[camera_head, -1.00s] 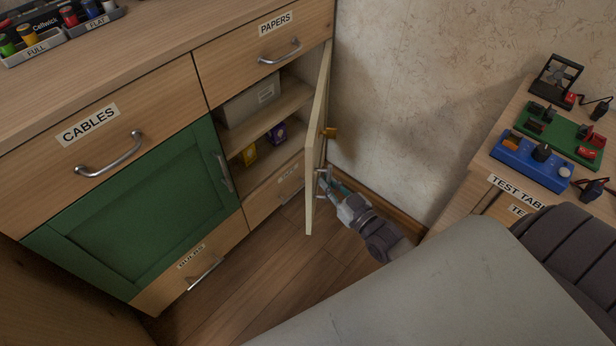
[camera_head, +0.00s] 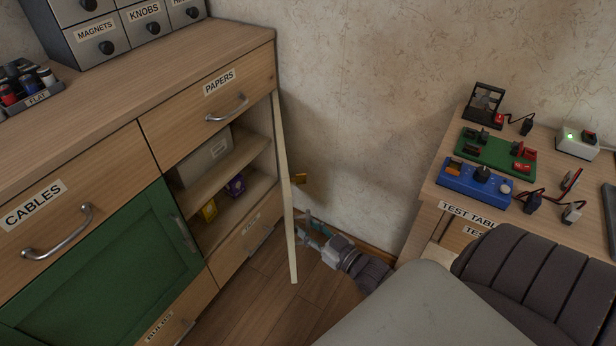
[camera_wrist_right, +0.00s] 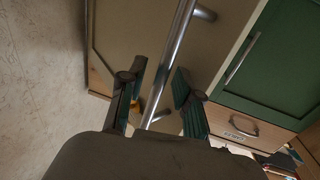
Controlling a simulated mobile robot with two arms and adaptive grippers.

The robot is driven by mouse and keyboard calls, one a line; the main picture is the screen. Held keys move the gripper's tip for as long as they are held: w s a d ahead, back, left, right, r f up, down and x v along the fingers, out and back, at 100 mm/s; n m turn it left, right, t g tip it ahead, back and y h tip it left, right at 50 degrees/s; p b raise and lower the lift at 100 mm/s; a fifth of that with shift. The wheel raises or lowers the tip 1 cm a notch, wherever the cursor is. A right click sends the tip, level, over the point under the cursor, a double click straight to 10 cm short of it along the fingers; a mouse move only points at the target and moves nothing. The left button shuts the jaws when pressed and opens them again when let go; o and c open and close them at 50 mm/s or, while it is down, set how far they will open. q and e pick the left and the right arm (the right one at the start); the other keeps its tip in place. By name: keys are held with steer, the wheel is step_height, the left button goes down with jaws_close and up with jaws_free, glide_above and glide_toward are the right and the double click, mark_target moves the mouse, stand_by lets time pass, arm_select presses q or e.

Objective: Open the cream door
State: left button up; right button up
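The cream door (camera_head: 286,190) stands swung out from the cabinet. In the head view I see it almost edge-on, with the shelves behind it exposed. My right gripper (camera_head: 312,238) is low on the door's right side, partly behind its edge. In the right wrist view the door's cream panel (camera_wrist_right: 135,30) fills the upper middle, and its long metal bar handle (camera_wrist_right: 170,68) runs between the two fingers of my right gripper (camera_wrist_right: 157,88). The fingers are apart, with gaps visible beside the bar. My left gripper is not in view.
The shelves (camera_head: 238,160) hold a grey box (camera_head: 203,158), a yellow item (camera_head: 208,210) and a purple item (camera_head: 236,185). The green door (camera_head: 110,275) is shut at left. A test table (camera_head: 440,195) stands at right. Wooden floor (camera_head: 265,310) shows below the door.

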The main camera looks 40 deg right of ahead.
steer(key=s+d, duration=0.2)
steer(key=s, duration=0.9)
steer(key=shift+s, duration=0.4)
